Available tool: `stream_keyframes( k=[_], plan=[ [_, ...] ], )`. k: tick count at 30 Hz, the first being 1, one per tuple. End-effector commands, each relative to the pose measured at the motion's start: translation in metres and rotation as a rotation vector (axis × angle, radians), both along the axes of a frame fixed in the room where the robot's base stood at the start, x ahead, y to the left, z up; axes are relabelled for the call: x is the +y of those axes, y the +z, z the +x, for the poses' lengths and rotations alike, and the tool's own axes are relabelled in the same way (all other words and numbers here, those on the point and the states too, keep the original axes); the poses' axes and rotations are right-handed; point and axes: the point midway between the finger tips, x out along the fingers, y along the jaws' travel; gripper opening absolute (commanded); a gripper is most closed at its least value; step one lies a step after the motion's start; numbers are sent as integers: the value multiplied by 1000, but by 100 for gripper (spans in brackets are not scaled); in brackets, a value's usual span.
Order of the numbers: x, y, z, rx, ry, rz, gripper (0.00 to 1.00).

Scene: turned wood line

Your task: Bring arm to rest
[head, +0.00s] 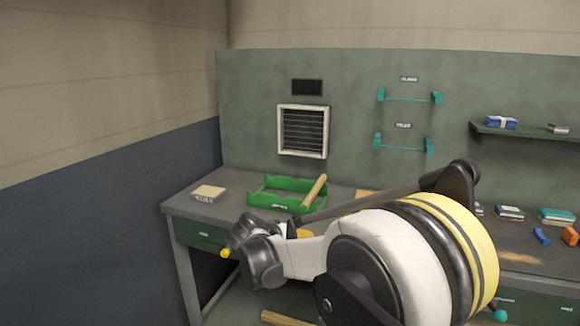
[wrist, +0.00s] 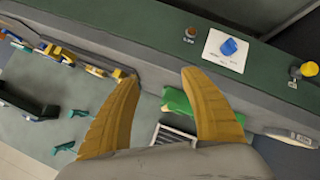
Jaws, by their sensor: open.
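My arm (head: 390,260) fills the lower middle and right of the head view, in front of the workbench. My gripper (wrist: 158,73) shows in the wrist view as two yellow-brown ribbed fingers with their tips well apart. It is open, and nothing sits between the fingers. In the head view I cannot make out the fingers.
A workbench (head: 182,205) runs along the green back panel (head: 250,110). On it are a green tray (head: 264,198) with a wooden rod (head: 315,188) leaning over its rim, and a labelled tan block (head: 208,193). Small items stand at right below a shelf (head: 525,131).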

Motion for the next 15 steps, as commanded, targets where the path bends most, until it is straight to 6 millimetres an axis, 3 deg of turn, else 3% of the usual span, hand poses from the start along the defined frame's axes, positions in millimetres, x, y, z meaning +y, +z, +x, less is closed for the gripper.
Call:
stream_keyframes(
  k=[1, 6, 10, 15],
  plan=[
    [-23, 17, -16, 27, -4, 23, 53],
    [-82, 56, -79, 110, 12, 119, 53],
    [-118, 74, -137, 154, 27, 196, 53],
    [-152, 81, -219, 187, 50, 301, 53]
  ],
)
